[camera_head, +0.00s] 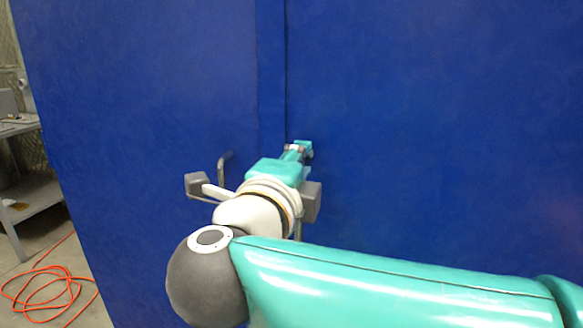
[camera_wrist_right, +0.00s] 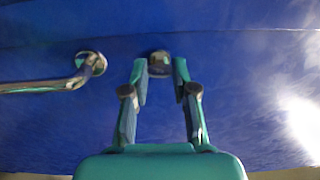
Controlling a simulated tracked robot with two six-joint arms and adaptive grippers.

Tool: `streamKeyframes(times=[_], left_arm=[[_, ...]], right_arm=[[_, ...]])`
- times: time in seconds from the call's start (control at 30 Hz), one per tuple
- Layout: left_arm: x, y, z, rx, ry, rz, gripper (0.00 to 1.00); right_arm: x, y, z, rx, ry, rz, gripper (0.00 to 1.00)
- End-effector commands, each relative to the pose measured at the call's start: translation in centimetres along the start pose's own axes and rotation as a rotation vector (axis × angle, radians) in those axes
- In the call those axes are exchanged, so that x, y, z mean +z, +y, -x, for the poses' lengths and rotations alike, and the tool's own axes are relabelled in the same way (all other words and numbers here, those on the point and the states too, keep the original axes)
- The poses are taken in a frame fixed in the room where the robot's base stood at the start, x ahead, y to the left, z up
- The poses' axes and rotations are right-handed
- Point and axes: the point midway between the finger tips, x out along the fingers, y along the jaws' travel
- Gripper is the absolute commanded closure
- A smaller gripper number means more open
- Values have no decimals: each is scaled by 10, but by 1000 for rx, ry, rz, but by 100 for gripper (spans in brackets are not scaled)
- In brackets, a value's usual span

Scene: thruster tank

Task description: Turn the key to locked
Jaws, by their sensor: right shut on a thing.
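The key (camera_wrist_right: 159,64) shows in the right wrist view as a small grey metal piece on the blue door, at the tips of my right gripper (camera_wrist_right: 160,76). The two teal fingers stand on either side of it and are shut on it. In the head view my right gripper (camera_head: 302,148) reaches the blue door (camera_head: 420,100) just right of its vertical strip, and the key is hidden behind the fingers. Whether the key is turned cannot be told. My left gripper is not in view.
A bent metal door handle (camera_head: 222,172) stands out from the door left of my right gripper; it also shows in the right wrist view (camera_wrist_right: 78,77). An orange hose (camera_head: 50,285) lies coiled on the floor at left, below a grey workbench (camera_head: 35,195).

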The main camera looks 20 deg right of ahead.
Motion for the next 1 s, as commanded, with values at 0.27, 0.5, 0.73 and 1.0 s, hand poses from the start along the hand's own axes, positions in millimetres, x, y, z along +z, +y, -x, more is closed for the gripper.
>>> streamKeyframes(times=[0.27, 0.5, 0.73, 1.0], left_arm=[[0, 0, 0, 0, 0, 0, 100], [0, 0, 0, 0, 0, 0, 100], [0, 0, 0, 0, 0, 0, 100], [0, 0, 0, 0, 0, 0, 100]], right_arm=[[0, 2, 0, 4, 1, 1, 100], [0, 1, 0, 3, 1, 2, 48], [0, 1, 1, 2, 0, 2, 48], [2, 0, 28, 0, -5, 2, 48]])
